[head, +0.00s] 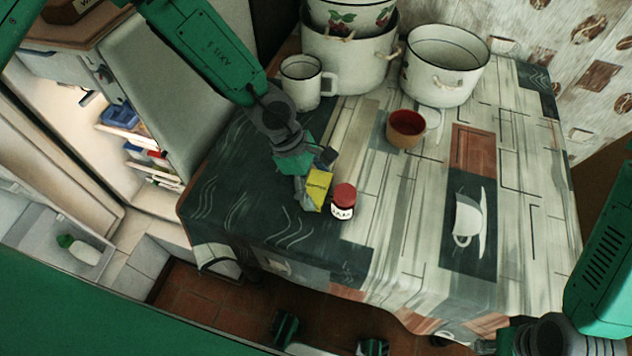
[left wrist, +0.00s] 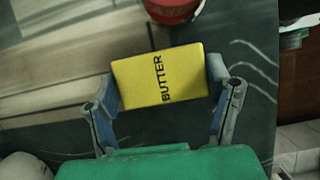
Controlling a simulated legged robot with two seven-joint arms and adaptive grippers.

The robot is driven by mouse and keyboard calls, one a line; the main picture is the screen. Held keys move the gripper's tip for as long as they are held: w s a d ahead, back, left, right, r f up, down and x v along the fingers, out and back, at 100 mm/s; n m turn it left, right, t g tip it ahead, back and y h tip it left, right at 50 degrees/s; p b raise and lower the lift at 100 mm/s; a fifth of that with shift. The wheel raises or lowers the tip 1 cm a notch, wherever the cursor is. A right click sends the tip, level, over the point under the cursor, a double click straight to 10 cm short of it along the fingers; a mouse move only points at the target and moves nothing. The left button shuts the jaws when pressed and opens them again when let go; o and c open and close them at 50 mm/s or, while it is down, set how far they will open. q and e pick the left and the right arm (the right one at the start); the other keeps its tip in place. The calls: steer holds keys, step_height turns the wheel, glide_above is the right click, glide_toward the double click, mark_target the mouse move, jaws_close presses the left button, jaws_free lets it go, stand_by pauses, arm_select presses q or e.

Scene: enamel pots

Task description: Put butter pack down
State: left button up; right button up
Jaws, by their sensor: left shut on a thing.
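The yellow butter pack (head: 318,189) is between the fingers of my left gripper (head: 311,178), over the dark front-left part of the table. In the left wrist view the butter pack (left wrist: 160,78) shows its printed face, with a finger of my left gripper (left wrist: 162,92) against each end. Whether its underside touches the cloth cannot be told. A jar with a red lid (head: 343,199) stands just right of the pack; part of its red lid (left wrist: 172,10) shows at the top of the left wrist view.
The patterned tablecloth (head: 400,220) is largely bare right of the jar. A red-brown mug (head: 406,129), a white mug (head: 301,82), a large enamel pot (head: 443,68) and stacked pots (head: 349,62) stand further back. An open fridge (head: 125,150) is left of the table.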

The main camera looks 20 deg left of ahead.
arm_select(q)
steer(key=shift+a, duration=0.15)
steer(key=o, duration=1.4)
